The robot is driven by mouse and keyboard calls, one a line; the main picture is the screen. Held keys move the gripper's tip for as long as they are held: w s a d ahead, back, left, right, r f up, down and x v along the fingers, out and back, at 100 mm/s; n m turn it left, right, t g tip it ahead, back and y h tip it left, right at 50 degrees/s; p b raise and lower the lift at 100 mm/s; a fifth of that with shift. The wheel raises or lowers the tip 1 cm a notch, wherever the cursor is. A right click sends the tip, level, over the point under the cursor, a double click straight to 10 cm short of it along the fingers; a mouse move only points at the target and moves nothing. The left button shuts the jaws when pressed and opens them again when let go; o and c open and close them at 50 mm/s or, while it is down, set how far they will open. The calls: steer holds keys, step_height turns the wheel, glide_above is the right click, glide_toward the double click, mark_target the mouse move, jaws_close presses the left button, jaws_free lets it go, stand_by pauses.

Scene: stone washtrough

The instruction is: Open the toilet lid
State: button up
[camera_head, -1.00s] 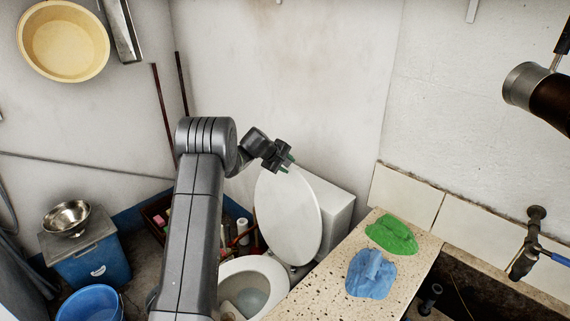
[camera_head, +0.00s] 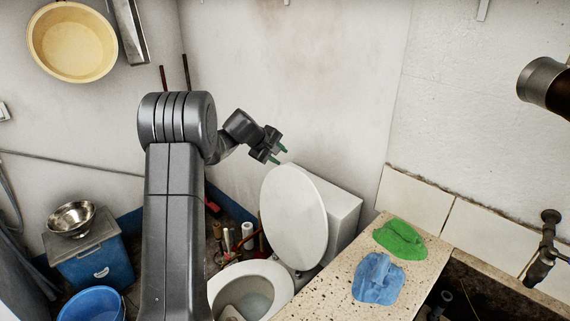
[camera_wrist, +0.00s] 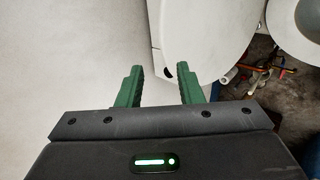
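The white toilet lid (camera_head: 294,217) stands raised, leaning back toward the cistern (camera_head: 343,212). The toilet bowl (camera_head: 222,288) below it is uncovered, and its inside shows. My gripper (camera_head: 279,155) is above the lid's top edge, against the white wall, with its green fingertips apart and nothing between them. In the wrist view my gripper (camera_wrist: 158,78) also shows open and empty. There the lid (camera_wrist: 205,40) lies just beyond the right finger, and the bowl (camera_wrist: 300,25) is at the upper right. A small gap seems to separate the fingers from the lid.
A speckled counter (camera_head: 330,285) with a green cloth (camera_head: 400,239) and a blue cloth (camera_head: 377,279) stands right of the toilet. Bottles and tools (camera_head: 238,238) lie left of it. A blue bin (camera_head: 90,262) with a metal bowl (camera_head: 71,219) is at the left.

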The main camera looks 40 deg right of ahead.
steer(key=shift+v, duration=1.45)
steer(key=p+x, duration=0.2)
steer(key=x, duration=1.2)
steer(key=shift+s+a+p, duration=0.15)
steer(key=shift+s+p, duration=0.05)
steer(key=shift+p, duration=0.2)
steer(key=shift+f, duration=0.1)
